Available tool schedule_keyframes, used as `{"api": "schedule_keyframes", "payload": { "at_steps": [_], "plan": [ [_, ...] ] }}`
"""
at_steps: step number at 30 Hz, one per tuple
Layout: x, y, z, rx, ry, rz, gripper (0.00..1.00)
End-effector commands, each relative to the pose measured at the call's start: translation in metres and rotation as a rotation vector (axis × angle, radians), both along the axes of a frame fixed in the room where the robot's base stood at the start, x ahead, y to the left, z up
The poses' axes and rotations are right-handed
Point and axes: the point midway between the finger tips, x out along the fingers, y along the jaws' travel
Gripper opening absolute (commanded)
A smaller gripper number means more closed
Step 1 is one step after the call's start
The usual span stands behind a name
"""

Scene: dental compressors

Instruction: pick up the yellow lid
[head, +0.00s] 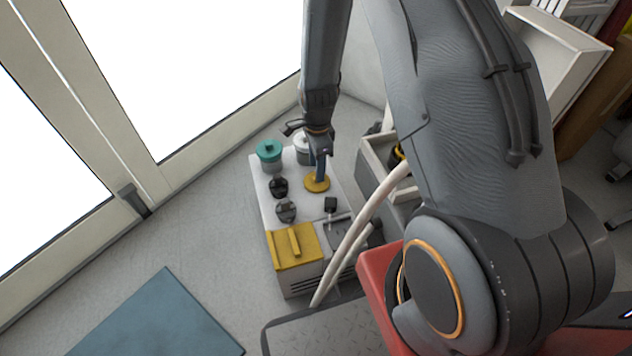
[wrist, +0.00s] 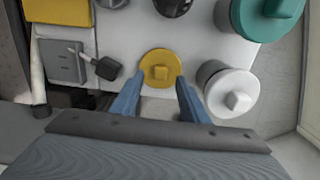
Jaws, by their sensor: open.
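The yellow lid (head: 316,183) is a round disc with a small raised knob, lying on the white top of the compressor unit (head: 265,205). In the wrist view the yellow lid (wrist: 160,68) is at the centre, just beyond the fingertips. My gripper (head: 319,172) is over the lid in the head view and hides part of it. In the wrist view my gripper (wrist: 157,88) is open, with one blue finger to each side of the lid's near part. Nothing is between the fingers but the lid's edge area; I cannot tell whether they touch it.
A white-lidded container (wrist: 232,92) stands close to the right finger. A teal-lidded container (head: 269,152) is at the back left corner. Black knobs (head: 278,186), a black lever (wrist: 106,68) and a yellow panel (head: 293,246) share the unit. Pale hoses (head: 357,228) run on the right.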

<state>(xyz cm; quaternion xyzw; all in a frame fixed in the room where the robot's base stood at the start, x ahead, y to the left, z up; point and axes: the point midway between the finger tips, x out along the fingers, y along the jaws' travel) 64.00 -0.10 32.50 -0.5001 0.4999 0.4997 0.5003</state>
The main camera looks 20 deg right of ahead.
Motion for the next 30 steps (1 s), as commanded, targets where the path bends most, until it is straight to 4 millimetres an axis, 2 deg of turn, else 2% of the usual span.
{"api": "schedule_keyframes", "payload": {
  "at_steps": [1,3,6,13,21,30],
  "plan": [
    [0.001,0.0,-0.012,0.0,0.002,0.0,0.41],
    [0.0,0.0,-0.023,0.0,0.004,0.0,0.41],
    [0.001,0.0,-0.032,0.0,0.001,0.0,0.41],
    [0.001,0.0,-0.032,0.0,0.0,0.001,0.41],
    [0.001,0.0,-0.032,0.0,0.001,0.0,0.0],
    [0.001,0.0,-0.028,0.0,0.0,0.0,0.0]
  ]
}}
